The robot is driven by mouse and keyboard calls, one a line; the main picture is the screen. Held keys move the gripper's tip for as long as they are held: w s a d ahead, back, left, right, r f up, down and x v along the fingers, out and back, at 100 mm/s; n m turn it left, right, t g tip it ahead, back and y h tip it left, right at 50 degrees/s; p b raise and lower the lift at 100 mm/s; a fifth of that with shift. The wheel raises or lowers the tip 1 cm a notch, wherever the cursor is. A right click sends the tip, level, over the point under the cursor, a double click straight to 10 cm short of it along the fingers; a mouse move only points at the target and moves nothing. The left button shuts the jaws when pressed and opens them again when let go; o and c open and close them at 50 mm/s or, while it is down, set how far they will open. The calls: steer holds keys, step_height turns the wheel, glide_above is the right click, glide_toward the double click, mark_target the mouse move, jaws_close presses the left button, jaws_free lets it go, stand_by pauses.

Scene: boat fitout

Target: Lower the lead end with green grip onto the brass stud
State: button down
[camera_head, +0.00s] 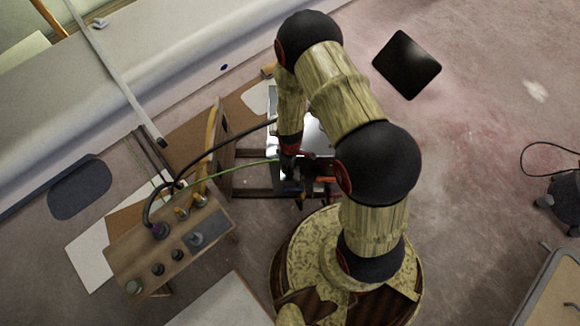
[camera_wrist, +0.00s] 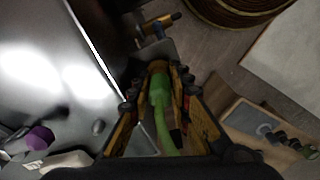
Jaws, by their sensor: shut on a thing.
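My gripper (camera_wrist: 160,84) is shut on the green grip (camera_wrist: 162,98) of a lead end, seen in the wrist view. The green lead curves down between the fingers, and a brass-coloured tip shows at the far end of the grip. A brass-coloured fitting (camera_wrist: 159,23) on a dark post is just beyond the fingertips, apart from the lead end; I cannot tell whether it is the stud. In the head view the green lead (camera_head: 238,166) runs from the left to my gripper (camera_head: 300,180), which my arm partly hides.
A wooden box (camera_head: 140,254) with knobs, brass fittings and a black cable (camera_head: 204,156) stands at the left. A shiny metal surface (camera_wrist: 55,60) lies left of my gripper in the wrist view. A black square panel (camera_head: 407,65) lies on open floor at the upper right.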

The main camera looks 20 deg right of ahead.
steer(key=shift+f, duration=0.1)
steer(key=shift+f+b, duration=0.3)
steer(key=shift+f, duration=0.05)
steer(key=shift+f, duration=0.15)
steer(key=c, duration=1.6)
jaws_free()
steer(key=shift+o, duration=0.2)
steer(key=shift+o, duration=0.9)
steer(key=shift+w, duration=0.15)
steer(key=shift+r, duration=0.2)
